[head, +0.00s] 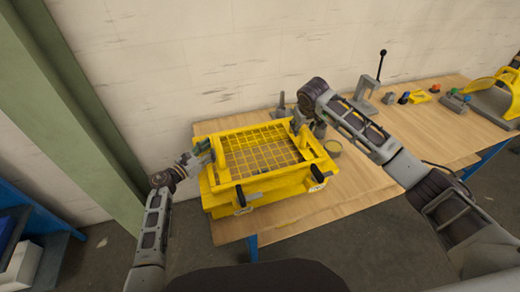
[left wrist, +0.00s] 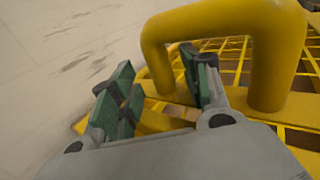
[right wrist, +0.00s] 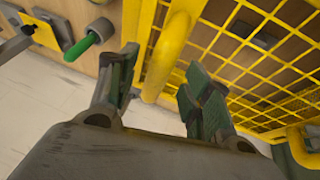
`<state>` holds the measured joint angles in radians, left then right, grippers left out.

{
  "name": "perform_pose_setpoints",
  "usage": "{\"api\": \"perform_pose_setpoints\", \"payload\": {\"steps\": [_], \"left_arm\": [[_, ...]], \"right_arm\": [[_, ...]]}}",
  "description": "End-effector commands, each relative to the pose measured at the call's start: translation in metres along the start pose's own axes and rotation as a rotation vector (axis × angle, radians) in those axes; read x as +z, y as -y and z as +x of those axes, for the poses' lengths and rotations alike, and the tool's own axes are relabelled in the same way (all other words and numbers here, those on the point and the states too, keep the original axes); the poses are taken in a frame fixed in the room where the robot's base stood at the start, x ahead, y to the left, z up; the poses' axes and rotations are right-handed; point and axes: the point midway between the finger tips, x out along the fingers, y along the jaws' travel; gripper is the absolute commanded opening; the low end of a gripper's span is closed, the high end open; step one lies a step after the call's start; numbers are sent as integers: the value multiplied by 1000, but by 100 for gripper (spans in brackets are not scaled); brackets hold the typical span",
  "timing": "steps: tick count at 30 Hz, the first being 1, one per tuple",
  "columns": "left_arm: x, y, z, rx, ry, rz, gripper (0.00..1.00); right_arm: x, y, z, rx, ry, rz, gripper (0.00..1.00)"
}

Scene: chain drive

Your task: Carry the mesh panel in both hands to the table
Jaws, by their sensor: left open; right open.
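The yellow mesh panel (head: 262,150) sits flat on top of a yellow box-like housing (head: 225,205) on the wooden table. It has a raised yellow handle on each side. My left gripper (head: 203,150) is open at the left handle (head: 218,154); in the left wrist view this handle (left wrist: 222,18) arches just beyond the fingers (left wrist: 160,90). My right gripper (head: 318,128) is open at the right handle (head: 303,143), partly hidden by my wrist. In the right wrist view the handle bar (right wrist: 167,60) shows between the open fingers (right wrist: 160,90). Contact cannot be told.
A lever press (head: 368,85), small coloured parts (head: 419,97) and a yellow guard (head: 497,90) stand further right. The table's front right (head: 345,195) is clear.

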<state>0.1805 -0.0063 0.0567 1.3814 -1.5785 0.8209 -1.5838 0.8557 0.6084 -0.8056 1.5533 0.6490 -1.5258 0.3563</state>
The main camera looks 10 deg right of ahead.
Motion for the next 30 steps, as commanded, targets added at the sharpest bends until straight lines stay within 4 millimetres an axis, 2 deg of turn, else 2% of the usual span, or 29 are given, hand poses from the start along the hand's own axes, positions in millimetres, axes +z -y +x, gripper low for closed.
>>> {"api": "perform_pose_setpoints", "payload": {"steps": [3,10,24,30], "left_arm": [[1,0,13,0,1,-2,47],[0,0,29,0,1,-1,47],[0,1,35,-1,0,0,47],[0,1,35,-1,0,0,21]], "right_arm": [[0,0,12,0,1,1,50],[0,0,29,1,1,0,50],[0,0,35,1,0,0,50],[0,0,35,1,0,0,24]]}}
